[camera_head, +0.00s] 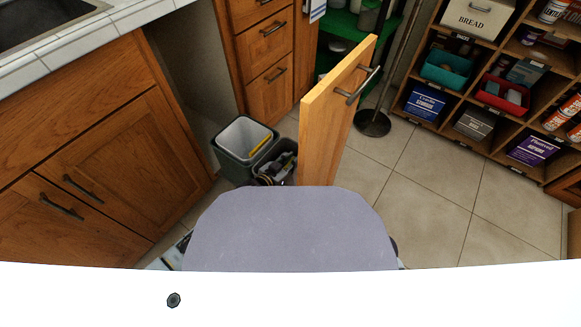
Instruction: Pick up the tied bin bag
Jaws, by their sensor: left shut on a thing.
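A pull-out bin unit stands open below the counter. Its rear bin (226,155) is grey with a pale liner and something yellow inside. In front of it is a second dark bin (256,160). A small dark and purplish bundle, which looks like the tied bin bag (285,163), shows at this bin's mouth. My left gripper (268,180) shows only as a small dark part at the bin's near edge, shut on what looks like the bag. My own grey body hides most of it and the bag's lower part. My right gripper is not in view.
The open wooden cabinet front (325,125) with a metal handle stands right of the bins. Wooden cabinets (110,150) close off the left. A shelf unit (440,125) with boxes and tins stands at the right.

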